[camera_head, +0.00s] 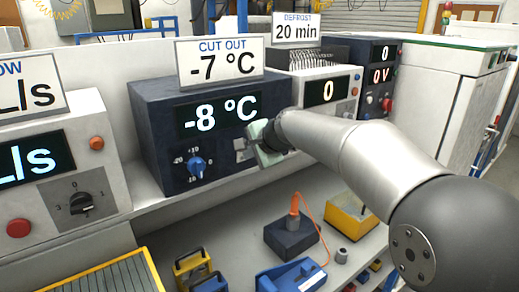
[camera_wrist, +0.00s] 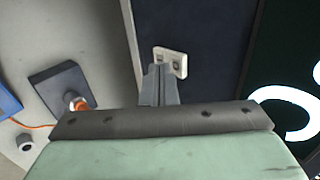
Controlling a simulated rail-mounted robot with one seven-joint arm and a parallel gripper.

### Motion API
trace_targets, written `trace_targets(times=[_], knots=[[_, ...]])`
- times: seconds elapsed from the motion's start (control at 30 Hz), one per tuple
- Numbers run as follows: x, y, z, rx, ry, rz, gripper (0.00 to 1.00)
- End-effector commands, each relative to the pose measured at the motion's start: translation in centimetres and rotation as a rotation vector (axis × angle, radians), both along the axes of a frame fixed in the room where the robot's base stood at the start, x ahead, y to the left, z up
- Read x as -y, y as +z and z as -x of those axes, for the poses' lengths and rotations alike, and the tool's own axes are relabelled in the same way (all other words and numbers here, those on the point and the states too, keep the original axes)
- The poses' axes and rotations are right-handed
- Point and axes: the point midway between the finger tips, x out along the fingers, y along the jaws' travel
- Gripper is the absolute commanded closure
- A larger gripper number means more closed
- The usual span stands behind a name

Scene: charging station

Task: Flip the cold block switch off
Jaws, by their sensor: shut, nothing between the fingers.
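The cold block (camera_head: 215,105) is a dark blue box with a display reading -8 °C and a blue knob (camera_head: 196,166) below it. A small light switch plate (camera_wrist: 181,58) sits on its front in the wrist view, partly behind my fingertips. In the head view, my gripper (camera_head: 246,146) is at the lower right of the front face, covering much of the switch area. My gripper (camera_wrist: 158,70) is shut and empty, its tips close to the plate. I cannot tell whether they touch it, or which way the switch is set.
A sign reading "CUT OUT -7 °C" (camera_head: 220,63) stands on the cold block. A unit with a black dial (camera_head: 82,203) is at left; a white unit reading 0 (camera_head: 327,92) is at right. A dark block with an orange plug (camera_head: 292,236) lies on the bench below.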

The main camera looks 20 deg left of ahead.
Motion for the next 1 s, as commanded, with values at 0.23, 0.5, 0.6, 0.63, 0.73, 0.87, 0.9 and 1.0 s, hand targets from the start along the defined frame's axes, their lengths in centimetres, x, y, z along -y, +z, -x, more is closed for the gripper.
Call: trace_targets(times=[0.23, 0.5, 0.6, 0.63, 0.73, 0.87, 0.9, 1.0], knots=[[-1.0, 0.2, -0.8, 0.000, 0.000, 0.000, 1.00], [-1.0, 0.2, -0.8, 0.000, 0.000, 0.000, 1.00], [-1.3, 0.6, -1.1, 0.000, 0.000, 0.000, 1.00], [-1.5, 0.7, -1.2, -0.001, 0.001, 0.000, 1.00], [-1.5, 0.3, -1.2, -0.001, 0.000, 0.001, 1.00], [-1.5, 0.4, -1.2, -0.001, 0.000, 0.001, 1.00], [-1.5, 0.5, -1.2, 0.000, 0.000, 0.000, 1.00], [-1.5, 0.8, -1.2, 0.000, 0.000, 0.000, 1.00]])
